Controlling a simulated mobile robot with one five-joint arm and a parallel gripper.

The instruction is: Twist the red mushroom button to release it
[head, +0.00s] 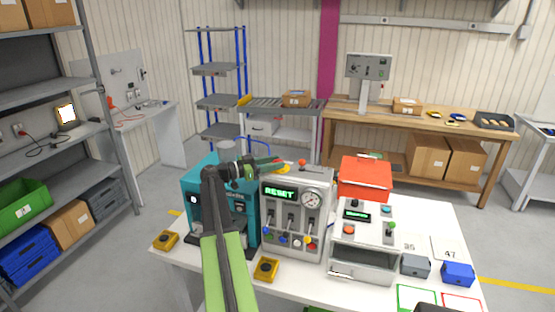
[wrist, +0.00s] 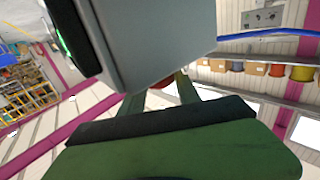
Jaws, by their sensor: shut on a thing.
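The red mushroom button (head: 277,161) sits with a yellow base (head: 283,170) at the top left edge of the grey machine (head: 297,185), whose display reads RESET in green. My gripper (head: 275,163) reaches over the teal machine from the left, and its fingertips are at the button. In the wrist view, my two fingers (wrist: 161,90) are shut on the button, and a small red patch of it (wrist: 160,84) shows between them. The machine's grey casing (wrist: 155,40) hides much of the rest. How far the button is turned cannot be seen.
A teal machine (head: 196,190) stands under my arm. A red box (head: 365,178) and a grey control box (head: 361,255) are to the right. Yellow pedestal buttons (head: 266,269) sit at the front. Small blue (head: 457,273) and grey boxes lie on the right.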

